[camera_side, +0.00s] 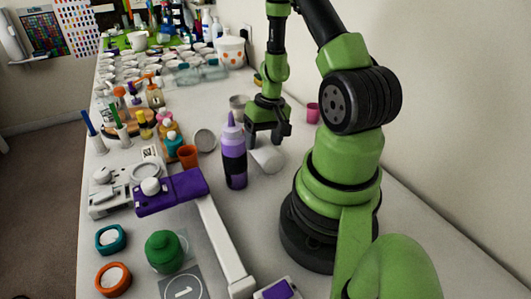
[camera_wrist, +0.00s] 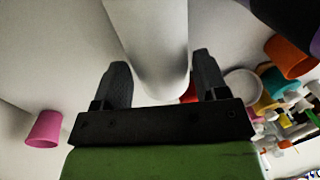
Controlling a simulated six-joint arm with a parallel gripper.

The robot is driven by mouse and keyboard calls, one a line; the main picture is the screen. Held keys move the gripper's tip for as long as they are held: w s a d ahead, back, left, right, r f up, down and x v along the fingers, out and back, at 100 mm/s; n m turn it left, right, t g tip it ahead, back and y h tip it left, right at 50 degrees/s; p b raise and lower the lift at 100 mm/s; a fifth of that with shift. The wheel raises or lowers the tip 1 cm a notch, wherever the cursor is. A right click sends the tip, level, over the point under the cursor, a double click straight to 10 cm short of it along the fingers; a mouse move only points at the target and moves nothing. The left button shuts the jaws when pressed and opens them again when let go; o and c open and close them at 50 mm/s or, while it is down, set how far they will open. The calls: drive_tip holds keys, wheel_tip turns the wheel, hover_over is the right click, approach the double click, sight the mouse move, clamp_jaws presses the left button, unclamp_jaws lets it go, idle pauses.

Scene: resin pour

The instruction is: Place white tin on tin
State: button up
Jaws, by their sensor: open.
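In the wrist view the white cylinder (camera_wrist: 150,40) reaches down between my two fingers. A pale tin-like container (camera_side: 238,103) stands behind my gripper, partly hidden. I cannot tell which tin is the second one.
A purple bottle (camera_side: 233,155) stands close left of the white tin. A pink cup (camera_side: 312,113) stands near the wall. Several small bottles and cups crowd the left and back.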

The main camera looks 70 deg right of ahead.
drive_tip(key=shift+w+a+f, duration=0.1)
drive_tip(key=shift+f, duration=0.6)
drive_tip(key=shift+w+a+f, duration=0.1)
drive_tip(key=shift+f, duration=0.55)
drive_tip(key=c, duration=0.7)
drive_tip(key=shift+r, duration=0.2)
